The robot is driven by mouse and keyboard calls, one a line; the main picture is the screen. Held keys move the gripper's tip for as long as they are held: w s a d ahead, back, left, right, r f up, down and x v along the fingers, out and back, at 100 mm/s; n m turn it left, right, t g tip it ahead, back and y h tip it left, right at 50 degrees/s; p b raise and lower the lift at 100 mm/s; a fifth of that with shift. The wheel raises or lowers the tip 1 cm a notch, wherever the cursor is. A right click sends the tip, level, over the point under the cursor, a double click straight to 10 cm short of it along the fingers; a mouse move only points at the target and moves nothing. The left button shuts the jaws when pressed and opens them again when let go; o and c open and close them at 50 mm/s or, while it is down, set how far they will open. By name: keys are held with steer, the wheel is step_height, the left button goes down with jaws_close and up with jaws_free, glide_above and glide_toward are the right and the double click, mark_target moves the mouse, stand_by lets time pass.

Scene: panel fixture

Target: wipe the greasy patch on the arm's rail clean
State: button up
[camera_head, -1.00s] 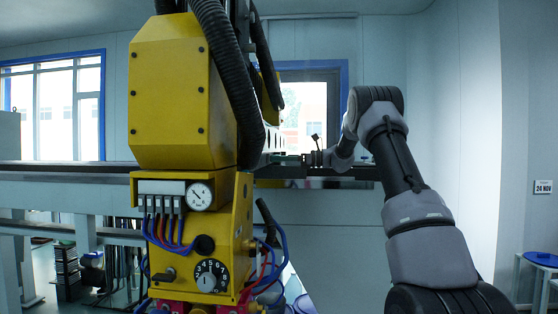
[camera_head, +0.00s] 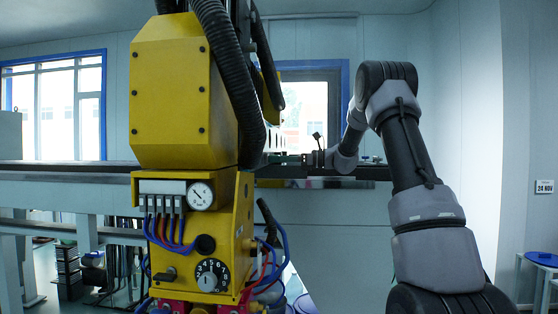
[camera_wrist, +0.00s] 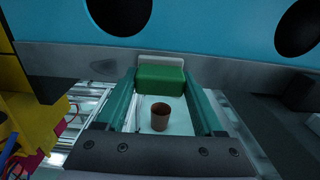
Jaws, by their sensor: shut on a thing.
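In the wrist view, my gripper (camera_wrist: 160,82) has teal fingers shut on a green sponge (camera_wrist: 160,74) with a pale layer on its far side. The sponge is against or very close to a grey rail strip (camera_wrist: 225,70); I cannot tell whether it touches. In the head view, my gripper (camera_head: 284,160) is small, at the long dark rail (camera_head: 70,170), just right of the yellow machine, which partly hides it.
The yellow machine (camera_head: 185,95) with hoses and a gauge stands close on the left. A blue panel with dark round holes (camera_wrist: 210,25) lies beyond the rail strip. A brown cup-like container (camera_wrist: 160,116) shows below, between the fingers. A blue-topped stool (camera_head: 543,259) stands far right.

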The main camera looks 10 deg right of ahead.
steer(key=s+a, duration=0.3)
steer(key=s, duration=0.6)
steer(key=shift+s+a, duration=0.2)
steer(key=shift+s, duration=0.2)
stand_by(0.5)
steer(key=shift+d, duration=0.1)
steer(key=shift+v, duration=2.9)
steer(key=v, duration=0.3)
